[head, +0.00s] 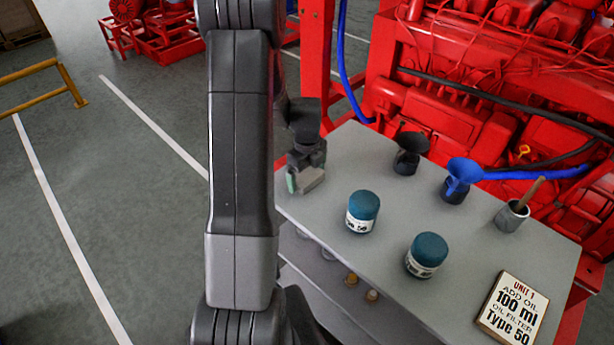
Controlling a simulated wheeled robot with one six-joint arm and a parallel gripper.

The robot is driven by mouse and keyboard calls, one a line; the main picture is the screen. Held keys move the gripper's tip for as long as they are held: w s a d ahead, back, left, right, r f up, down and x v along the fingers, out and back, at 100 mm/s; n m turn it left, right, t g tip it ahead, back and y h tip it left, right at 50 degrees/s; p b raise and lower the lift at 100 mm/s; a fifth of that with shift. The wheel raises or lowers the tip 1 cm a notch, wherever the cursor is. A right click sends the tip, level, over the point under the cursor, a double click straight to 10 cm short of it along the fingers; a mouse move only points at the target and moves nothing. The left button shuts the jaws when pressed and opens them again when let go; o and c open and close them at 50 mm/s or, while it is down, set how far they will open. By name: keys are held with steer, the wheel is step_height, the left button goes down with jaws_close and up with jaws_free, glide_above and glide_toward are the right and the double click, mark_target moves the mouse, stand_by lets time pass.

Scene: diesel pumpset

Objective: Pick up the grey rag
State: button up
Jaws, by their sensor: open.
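I cannot make out a grey rag in the head view; my arm covers part of the scene. My gripper (304,180) is over the left end of the grey table (400,235), near its edge. It is open. A pale green pad shows on one finger. I cannot tell whether anything lies between or below the fingers.
Two teal-topped jars (362,212) (426,255) stand mid-table. A black funnel (410,150), a blue funnel (461,180) and a grey cup with a stick (512,216) stand behind. A sign (512,310) lies front right. The red engine (470,110) borders the back.

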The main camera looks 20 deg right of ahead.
mark_target(307, 174)
steer(key=shift+f, duration=0.3)
steer(key=c, duration=0.8)
steer(key=shift+r, duration=0.1)
step_height(307, 174, up, 10)
steer(key=shift+b, duration=0.7)
